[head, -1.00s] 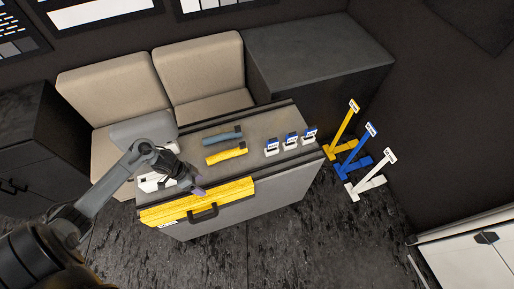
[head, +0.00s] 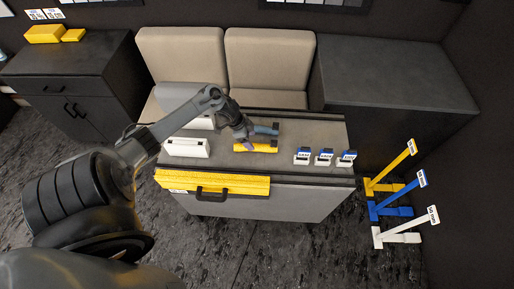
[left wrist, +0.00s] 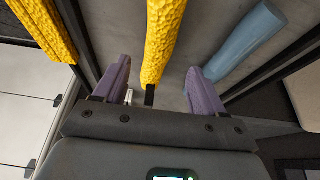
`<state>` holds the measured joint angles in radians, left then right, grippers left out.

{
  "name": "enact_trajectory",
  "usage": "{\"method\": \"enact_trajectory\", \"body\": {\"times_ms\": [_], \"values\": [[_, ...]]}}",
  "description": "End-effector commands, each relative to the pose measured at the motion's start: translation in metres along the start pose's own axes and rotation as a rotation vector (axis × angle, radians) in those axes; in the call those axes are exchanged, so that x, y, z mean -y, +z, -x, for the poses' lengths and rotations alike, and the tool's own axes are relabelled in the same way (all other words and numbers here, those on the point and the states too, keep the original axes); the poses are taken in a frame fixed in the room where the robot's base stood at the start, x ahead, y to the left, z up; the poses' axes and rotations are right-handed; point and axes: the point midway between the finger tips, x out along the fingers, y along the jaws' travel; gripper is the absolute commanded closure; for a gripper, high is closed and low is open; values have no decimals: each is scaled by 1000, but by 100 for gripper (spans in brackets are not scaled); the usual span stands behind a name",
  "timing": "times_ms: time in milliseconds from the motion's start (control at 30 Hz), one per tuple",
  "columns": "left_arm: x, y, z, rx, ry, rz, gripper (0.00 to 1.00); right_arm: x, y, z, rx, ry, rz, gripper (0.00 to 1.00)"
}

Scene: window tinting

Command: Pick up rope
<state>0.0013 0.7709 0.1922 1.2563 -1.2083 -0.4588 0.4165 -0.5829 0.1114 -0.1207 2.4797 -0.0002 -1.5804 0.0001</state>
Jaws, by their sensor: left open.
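Nothing in view is plainly a rope. A yellow, rough-surfaced roll (head: 262,148) with a dark end lies on the grey table, and a blue-grey roll (head: 266,130) lies behind it. My left gripper (head: 247,146) is open above the left end of the yellow roll. In the left wrist view its purple fingers (left wrist: 160,82) stand apart, with the yellow roll (left wrist: 164,38) running up between them, nearer the middle. The blue-grey roll (left wrist: 245,42) lies beyond the right finger. I cannot tell whether the fingers touch either roll. My right gripper is not in view.
A white box (head: 187,148) stands at left, and several small blue-and-white blocks (head: 324,158) at right. Yellow, blue and white stands (head: 391,176) are on the floor at right. Beige seats (head: 270,62) stand behind.

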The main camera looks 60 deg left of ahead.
Motion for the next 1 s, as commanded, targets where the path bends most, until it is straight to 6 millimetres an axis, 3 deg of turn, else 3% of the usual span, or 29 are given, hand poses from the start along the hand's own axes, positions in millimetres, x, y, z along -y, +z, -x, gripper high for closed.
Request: {"method": "enact_trajectory", "body": {"times_ms": [167, 533, 867, 1000], "values": [[-1, -1, -8, 0, 0, 0, 30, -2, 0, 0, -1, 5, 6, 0], [-4, -2, -51, 0, 0, 0, 30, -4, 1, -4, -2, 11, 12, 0], [-4, -2, -56, 1, 0, -2, 30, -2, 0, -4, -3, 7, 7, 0], [-4, -2, -56, 1, 0, -2, 50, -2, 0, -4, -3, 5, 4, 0]]}}
